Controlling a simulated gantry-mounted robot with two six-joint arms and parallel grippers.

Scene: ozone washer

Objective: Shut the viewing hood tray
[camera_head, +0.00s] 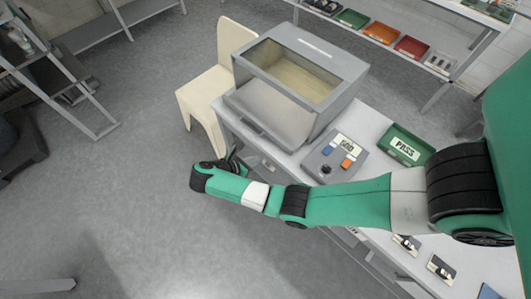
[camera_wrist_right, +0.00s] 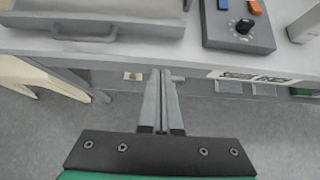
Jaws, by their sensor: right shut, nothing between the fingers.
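The grey viewing hood (camera_head: 335,52) stands on the white table, with a window in its sloped top. Its tray (camera_head: 273,112) sticks out of the hood's front toward the table edge. In the right wrist view the tray (camera_wrist_right: 95,8) shows at the top left, with a bar handle (camera_wrist_right: 84,34) on its front. My right gripper (camera_head: 233,153) is just off the table's front edge, close to the tray's front. The wrist view shows its fingers (camera_wrist_right: 161,73) shut together and empty, right of the handle and apart from it. My left gripper is not in view.
A control box (camera_head: 335,158) with a knob and coloured buttons stands right of the tray. A green PASS bin (camera_head: 404,147) lies beyond it. A cream chair (camera_head: 206,92) stands left of the hood. The floor in front of the table is clear.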

